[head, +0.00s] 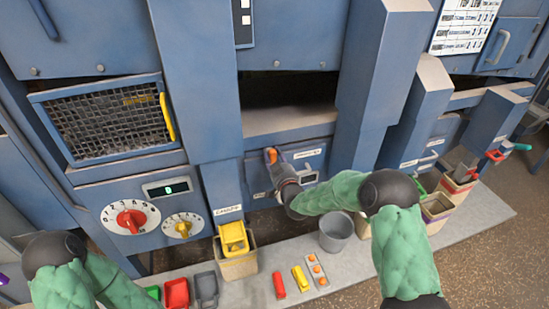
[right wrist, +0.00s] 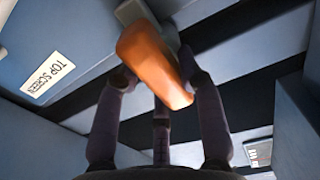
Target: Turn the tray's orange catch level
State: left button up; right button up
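The orange catch (head: 271,155) is at the upper left of the blue tray front (head: 311,163), under the dark opening of the middle machine. My right gripper (head: 275,163) is at the catch and partly covers it. In the right wrist view the orange catch (right wrist: 153,62) is tilted in the picture, between the dark fingers of my right gripper (right wrist: 157,76). The fingertips are bent in against both its sides. A label reading TOP SCREEN (right wrist: 48,79) is on the blue panel beside it. My left arm shows at the lower left, its gripper out of the picture.
A mesh screen with a yellow handle (head: 167,116) and dials (head: 131,218) are on the left. A yellow bin (head: 234,239), a grey bucket (head: 336,231), red (head: 177,293) and grey scoops (head: 206,288) and small parts stand on the pale ledge (head: 360,268) below. Blue posts flank the tray.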

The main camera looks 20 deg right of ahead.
jog(key=shift+c, duration=0.6)
jog(key=n+b, duration=0.3)
jog(key=n, duration=0.1)
jog(key=shift+a+b, duration=0.2)
jog(key=shift+b, duration=0.15)
jog(key=n+b, duration=0.1)
jog(key=n, duration=0.1)
jog(key=n+b, duration=0.1)
jog(key=n, duration=0.1)
jog(key=shift+a+n+b, duration=0.2)
jog(key=shift+n+b, duration=0.1)
jog(key=n, duration=0.1)
jog(key=n+b, duration=0.1)
jog(key=n, duration=0.2)
jog(key=shift+a+n, duration=0.25)
jog(key=shift+n, duration=0.05)
jog(key=n+b, duration=0.1)
jog(key=n, duration=0.3)
jog(key=shift+a+f+n, duration=0.1)
jog(key=shift+a+n, duration=0.05)
jog(key=shift+n, duration=0.15)
jog(key=o, duration=1.2)
jog(key=shift+c, duration=0.2)
